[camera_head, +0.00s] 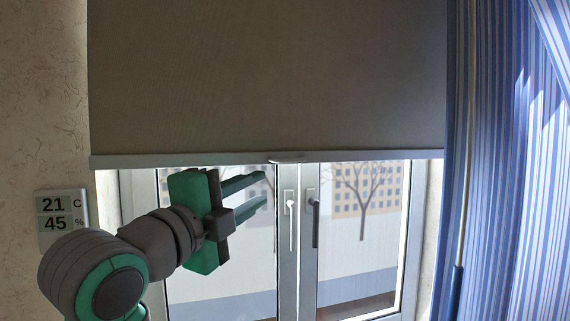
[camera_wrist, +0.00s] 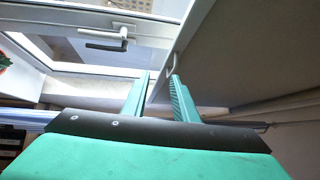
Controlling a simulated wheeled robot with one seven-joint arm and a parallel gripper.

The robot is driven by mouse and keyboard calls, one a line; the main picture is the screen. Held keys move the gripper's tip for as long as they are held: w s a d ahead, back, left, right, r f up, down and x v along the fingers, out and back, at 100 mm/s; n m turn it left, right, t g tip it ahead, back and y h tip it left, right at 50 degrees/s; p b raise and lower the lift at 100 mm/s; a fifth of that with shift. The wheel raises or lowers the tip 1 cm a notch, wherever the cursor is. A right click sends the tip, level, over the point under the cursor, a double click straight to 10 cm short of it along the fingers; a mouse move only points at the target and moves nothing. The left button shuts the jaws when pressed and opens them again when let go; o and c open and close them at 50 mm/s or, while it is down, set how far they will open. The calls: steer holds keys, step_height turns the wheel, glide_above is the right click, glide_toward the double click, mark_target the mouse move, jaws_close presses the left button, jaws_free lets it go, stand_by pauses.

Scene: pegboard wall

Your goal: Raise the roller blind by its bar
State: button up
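The grey-brown roller blind (camera_head: 270,75) covers the upper part of the window. Its pale bar (camera_head: 180,160) runs level along the lower edge, with a small pull tab (camera_head: 287,157) at mid-length. My gripper (camera_head: 263,188) is just below the bar and left of the tab. Its two green fingers are apart, with nothing between them. In the wrist view, the blind (camera_wrist: 250,50) fills the right side, and the tab (camera_wrist: 172,66) shows close beyond the right fingertip of my gripper (camera_wrist: 161,76). I cannot tell whether they touch.
Behind stands the window with two upright handles (camera_head: 291,205) (camera_head: 314,205) on its middle frame. A striped blue curtain (camera_head: 510,180) and a thin rod (camera_head: 464,180) are at right. A thermometer display (camera_head: 60,212) is on the left wall. Space below the bar at right is clear.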

mark_target(289, 161)
steer(key=shift+m, duration=0.8)
steer(key=w+d+r, duration=0.1)
steer(key=w, duration=0.1)
steer(key=w+d+r, duration=0.1)
steer(key=w+d, duration=0.1)
steer(key=w+d+r, duration=0.2)
steer(key=w, duration=0.1)
steer(key=shift+w+d+r, duration=0.1)
steer(key=shift+d, duration=0.1)
steer(key=shift+c, duration=0.2)
jaws_close()
steer(key=shift+w+d, duration=0.1)
steer(key=shift+w, duration=0.05)
